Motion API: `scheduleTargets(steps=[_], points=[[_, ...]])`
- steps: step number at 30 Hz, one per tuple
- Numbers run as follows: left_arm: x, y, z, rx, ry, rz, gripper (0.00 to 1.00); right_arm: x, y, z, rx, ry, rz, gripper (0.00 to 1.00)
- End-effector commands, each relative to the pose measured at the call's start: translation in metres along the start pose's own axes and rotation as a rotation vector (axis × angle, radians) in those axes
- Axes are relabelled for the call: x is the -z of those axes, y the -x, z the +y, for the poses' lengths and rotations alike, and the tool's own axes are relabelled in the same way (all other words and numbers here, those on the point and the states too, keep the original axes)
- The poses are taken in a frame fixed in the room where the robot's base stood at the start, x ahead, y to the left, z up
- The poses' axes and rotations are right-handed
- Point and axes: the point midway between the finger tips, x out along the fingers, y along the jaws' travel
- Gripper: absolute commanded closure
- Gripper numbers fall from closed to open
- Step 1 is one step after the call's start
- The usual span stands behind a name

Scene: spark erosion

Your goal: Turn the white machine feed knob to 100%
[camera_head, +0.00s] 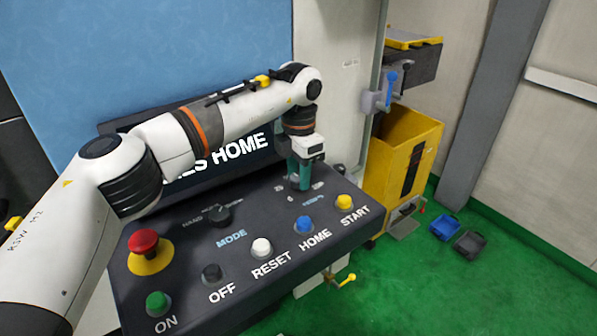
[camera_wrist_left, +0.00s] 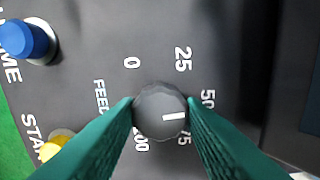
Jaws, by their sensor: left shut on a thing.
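The feed knob (camera_wrist_left: 160,110) is a round dark grey knob with a white pointer line, seen in the left wrist view. Its line points right and slightly down, between the 50 and 75 marks. The 100 mark (camera_wrist_left: 141,141) lies below the knob, partly covered by a finger. My left gripper (camera_head: 300,184) reaches down onto the far right part of the control panel. In the left wrist view its teal fingers (camera_wrist_left: 160,108) are shut on the knob, one on each side. In the head view the gripper hides the knob. My right gripper is not in view.
The dark control panel (camera_head: 190,290) carries a yellow START button (camera_head: 343,202), a blue HOME button (camera_head: 304,224), a white RESET button (camera_head: 262,247) and a red emergency button (camera_head: 144,242). A screen stands behind it. A yellow cabinet (camera_head: 400,160) is at the right.

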Motion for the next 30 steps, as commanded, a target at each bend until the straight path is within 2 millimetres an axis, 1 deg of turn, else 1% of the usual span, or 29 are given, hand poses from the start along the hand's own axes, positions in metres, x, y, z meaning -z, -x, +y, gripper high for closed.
scheduleTargets(steps=[1, 30], points=[[0.0005, 0.0021, -0.0009, 0.003, -0.042, 0.005, 0.87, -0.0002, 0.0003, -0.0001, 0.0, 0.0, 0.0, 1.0], [0.0006, 0.0024, -0.0008, 0.005, -0.963, 0.003, 0.87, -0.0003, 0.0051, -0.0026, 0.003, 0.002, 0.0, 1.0]])
